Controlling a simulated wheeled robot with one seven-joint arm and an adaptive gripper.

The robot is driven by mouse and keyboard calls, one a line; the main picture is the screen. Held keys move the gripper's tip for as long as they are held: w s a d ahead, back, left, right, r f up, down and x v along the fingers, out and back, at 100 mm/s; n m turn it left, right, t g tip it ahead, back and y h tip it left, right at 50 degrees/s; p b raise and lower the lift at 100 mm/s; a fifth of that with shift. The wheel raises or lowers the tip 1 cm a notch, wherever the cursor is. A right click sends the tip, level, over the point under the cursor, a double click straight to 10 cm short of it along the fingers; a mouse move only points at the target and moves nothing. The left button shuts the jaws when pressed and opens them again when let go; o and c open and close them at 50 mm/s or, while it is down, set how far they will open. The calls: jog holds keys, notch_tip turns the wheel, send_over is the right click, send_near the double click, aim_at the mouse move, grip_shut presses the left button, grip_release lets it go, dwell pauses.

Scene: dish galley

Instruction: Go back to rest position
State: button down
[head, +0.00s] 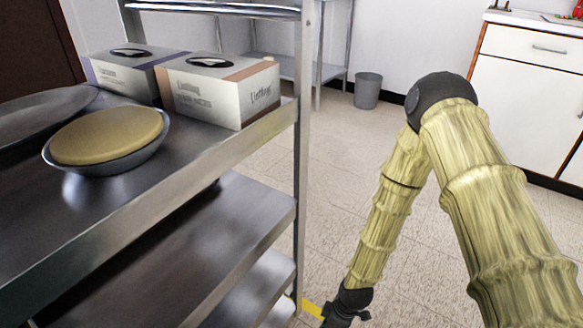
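My arm shows in the head view with its bamboo-like links bent at a black elbow, to the right of the steel shelf rack (255,145). The forearm slopes down and left to a black wrist near the bottom edge. Only the upper part of my gripper (345,308) is in view there, low beside the rack's front post. Its fingertips are cut off by the frame edge, so its opening and anything in it are hidden.
The rack's upper shelf holds a bowl (105,168) with a yellow round top, a grey dish (40,112) and two tissue boxes (222,88) (125,72). A grey bin (367,90) and white cabinets (530,95) stand behind. Tiled floor (335,160) is open between.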

jog(key=s+d+m+h, duration=0.1)
jog(key=s+d+m, duration=0.55)
jog(key=s, duration=0.35)
jog(key=s+d+m+h, duration=0.2)
jog(key=s+d+m, duration=0.5)
jog(key=s, duration=0.4)
notch_tip(320, 180, up, 39)
jog(key=a+m+p, duration=0.1)
jog(key=p, duration=3.7)
jog(key=shift+w+f, duration=0.15)
jog(key=shift+f, duration=0.05)
